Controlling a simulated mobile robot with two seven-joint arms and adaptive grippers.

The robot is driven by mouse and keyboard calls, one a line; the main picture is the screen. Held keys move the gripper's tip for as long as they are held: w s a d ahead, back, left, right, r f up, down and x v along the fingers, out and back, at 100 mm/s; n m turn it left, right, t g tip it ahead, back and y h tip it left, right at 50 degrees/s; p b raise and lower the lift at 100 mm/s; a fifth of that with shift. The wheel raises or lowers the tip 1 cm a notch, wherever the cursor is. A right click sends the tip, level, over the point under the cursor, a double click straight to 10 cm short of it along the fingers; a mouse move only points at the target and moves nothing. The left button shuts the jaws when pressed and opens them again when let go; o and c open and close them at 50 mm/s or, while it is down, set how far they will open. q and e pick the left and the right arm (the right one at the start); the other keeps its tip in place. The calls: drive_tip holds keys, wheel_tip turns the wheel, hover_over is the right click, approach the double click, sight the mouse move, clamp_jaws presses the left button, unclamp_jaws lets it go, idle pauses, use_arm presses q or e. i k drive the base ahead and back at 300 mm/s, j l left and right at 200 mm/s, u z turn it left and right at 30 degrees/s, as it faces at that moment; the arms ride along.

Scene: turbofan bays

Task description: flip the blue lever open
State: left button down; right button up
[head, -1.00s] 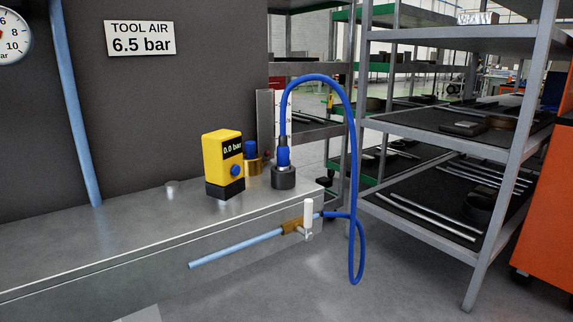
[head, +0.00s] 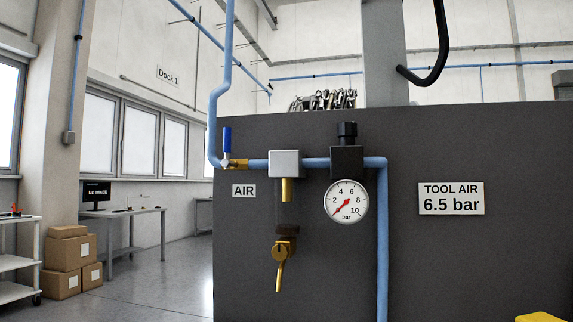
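The blue lever (head: 227,139) stands upright on a brass valve (head: 237,164) at the left end of the light blue air pipe, near the top left of the dark grey panel. The lever points up, across the horizontal pipe run that leaves the valve to the right. An "AIR" label (head: 244,191) is below the valve. Neither of my grippers shows in the head view.
A filter unit (head: 286,163) with a brass drain handle (head: 279,273) and a regulator (head: 346,161) with a gauge (head: 346,202), its needle low, sit right of the valve. A "TOOL AIR 6.5 bar" sign (head: 451,198) is further right. Open floor and cardboard boxes (head: 70,251) are left.

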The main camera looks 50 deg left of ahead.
sight(227, 140)
drive_tip(key=u, duration=1.9)
drive_tip(key=k+j+z, duration=0.1)
drive_tip(key=k+j, duration=0.3)
drive_tip(key=j, duration=0.15)
drive_tip(key=k+j, duration=0.4)
drive_tip(key=j+z, duration=0.05)
drive_tip(key=j, duration=0.1)
